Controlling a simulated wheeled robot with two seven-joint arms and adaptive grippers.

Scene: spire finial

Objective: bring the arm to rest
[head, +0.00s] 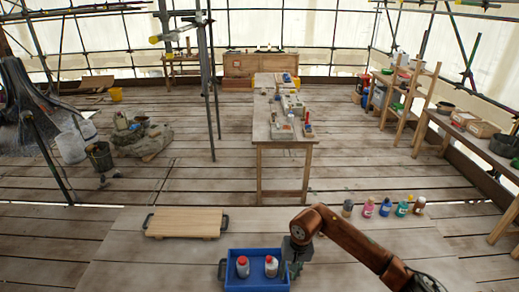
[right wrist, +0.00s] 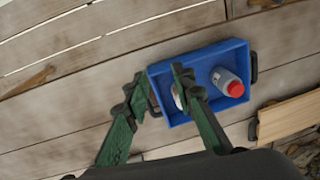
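My right gripper (head: 298,252) is at the right end of the blue tray (head: 257,284), at the front of the near table. In the right wrist view its green fingers (right wrist: 159,75) are spread apart. One finger shows over the tray's inside and the other outside its end wall, with the tray's dark handle (right wrist: 153,103) between them in the picture. I cannot tell whether they touch it. My left gripper is not in view.
A wooden board (head: 185,223) with dark handles lies left of the tray. Several small coloured bottles, among them a pink one (head: 368,208) and a blue one (head: 385,208), stand in a row at the right.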

